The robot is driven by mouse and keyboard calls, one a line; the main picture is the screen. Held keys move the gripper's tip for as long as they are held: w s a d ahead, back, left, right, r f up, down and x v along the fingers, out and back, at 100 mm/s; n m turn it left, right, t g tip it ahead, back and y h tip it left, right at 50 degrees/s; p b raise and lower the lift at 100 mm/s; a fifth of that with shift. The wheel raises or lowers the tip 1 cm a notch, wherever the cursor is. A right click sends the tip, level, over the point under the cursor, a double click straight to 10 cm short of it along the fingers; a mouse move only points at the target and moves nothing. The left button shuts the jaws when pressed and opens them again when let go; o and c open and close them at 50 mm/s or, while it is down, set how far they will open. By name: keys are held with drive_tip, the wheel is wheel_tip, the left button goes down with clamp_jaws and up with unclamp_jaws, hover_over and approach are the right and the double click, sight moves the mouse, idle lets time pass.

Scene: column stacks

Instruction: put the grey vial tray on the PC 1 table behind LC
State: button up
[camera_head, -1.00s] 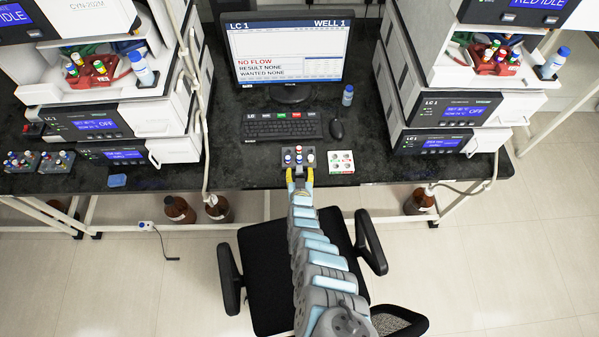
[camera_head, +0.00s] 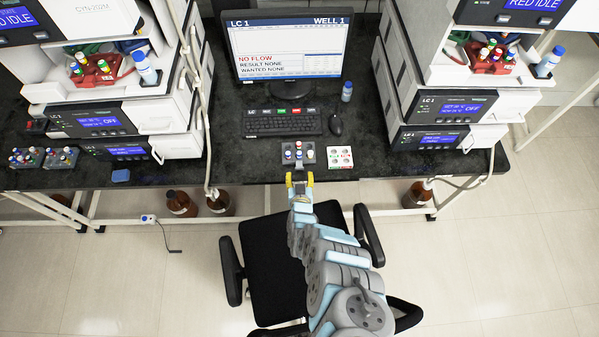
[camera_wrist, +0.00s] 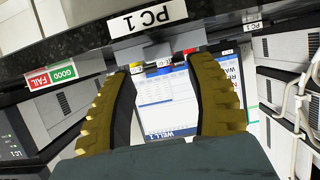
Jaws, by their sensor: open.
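The grey vial tray (camera_head: 298,155) with several coloured-cap vials stands on the dark PC 1 table (camera_head: 230,170), near its front edge, in front of the keyboard. My gripper (camera_head: 299,178) is open and empty, just in front of the table edge and apart from the tray. In the wrist view, my gripper's two yellow-brown fingers (camera_wrist: 165,95) are spread wide. Beyond them the tray (camera_wrist: 148,52) shows partly at the table edge under the PC 1 label (camera_wrist: 146,18), with blue, red and yellow caps visible.
A white tray with coloured marks (camera_head: 339,158) sits right of the grey tray. A keyboard (camera_head: 284,124), mouse (camera_head: 336,125) and monitor (camera_head: 286,50) stand behind. LC stacks flank both sides. A black chair (camera_head: 290,250) stands below my arm.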

drive_tip(key=p+v, duration=0.2)
drive_tip(key=v, duration=0.4)
drive_tip(key=shift+r, duration=0.25)
drive_tip(key=o, duration=0.8)
drive_tip(key=shift+s+p, duration=0.3)
drive_tip(key=shift+s, duration=0.1)
drive_tip(key=shift+w, duration=0.1)
